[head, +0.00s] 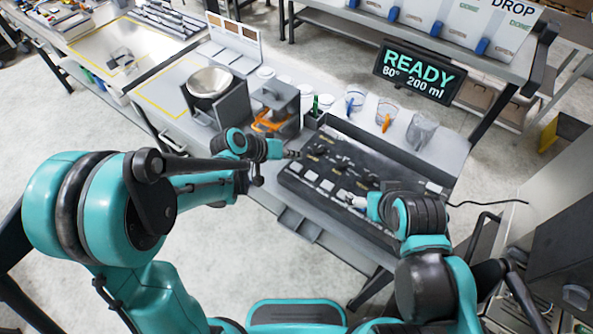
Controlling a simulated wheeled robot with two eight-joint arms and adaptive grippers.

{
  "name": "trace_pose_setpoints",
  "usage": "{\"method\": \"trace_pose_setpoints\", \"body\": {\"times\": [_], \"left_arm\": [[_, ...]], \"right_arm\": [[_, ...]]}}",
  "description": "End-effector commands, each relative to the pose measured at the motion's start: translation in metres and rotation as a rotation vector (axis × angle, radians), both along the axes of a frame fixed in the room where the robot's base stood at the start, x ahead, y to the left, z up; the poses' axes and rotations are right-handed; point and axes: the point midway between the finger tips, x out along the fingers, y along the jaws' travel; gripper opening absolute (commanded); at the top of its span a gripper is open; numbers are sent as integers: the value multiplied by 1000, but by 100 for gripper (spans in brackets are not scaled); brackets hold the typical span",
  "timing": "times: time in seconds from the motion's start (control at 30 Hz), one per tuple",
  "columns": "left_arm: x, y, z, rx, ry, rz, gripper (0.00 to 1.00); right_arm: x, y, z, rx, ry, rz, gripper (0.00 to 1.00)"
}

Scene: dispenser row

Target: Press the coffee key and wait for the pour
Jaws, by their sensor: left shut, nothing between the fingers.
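A dark control panel (372,155) lies on the grey table, with a row of pale square keys (310,175) and dark knobs behind them. The key labels are too small to read, so I cannot tell which one is coffee. A display (415,75) behind reads READY, 80°, 200 ml. My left gripper (293,154) is shut and empty at the panel's left end, near the keys. I cannot tell if it touches anything. My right gripper (353,200) is over the panel's front edge near the right-hand keys, partly hidden by its arm; its jaws are unclear.
A machine with an orange part (272,121) and a round metal bowl (210,82) stand left of the panel. Clear cups (387,112) with coloured sticks stand behind it. A shelf with bins (415,15) runs along the back. Floor at the front left is clear.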

Motion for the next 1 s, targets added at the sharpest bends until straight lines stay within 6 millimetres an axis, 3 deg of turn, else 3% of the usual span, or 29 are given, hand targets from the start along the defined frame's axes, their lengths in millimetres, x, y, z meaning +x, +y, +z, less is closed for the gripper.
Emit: {"method": "trace_pose_setpoints", "body": {"times": [0.03, 0.2, 1.0], "left_arm": [[0, 0, -12, 0, 0, 0, 0], [0, 0, -21, 0, 0, 0, 0], [0, 0, -20, 0, 0, 0, 0]], "right_arm": [[0, 0, -11, 0, 0, 0, 82], [0, 0, -20, 0, 0, 0, 82], [0, 0, -19, 0, 0, 0, 82]]}}
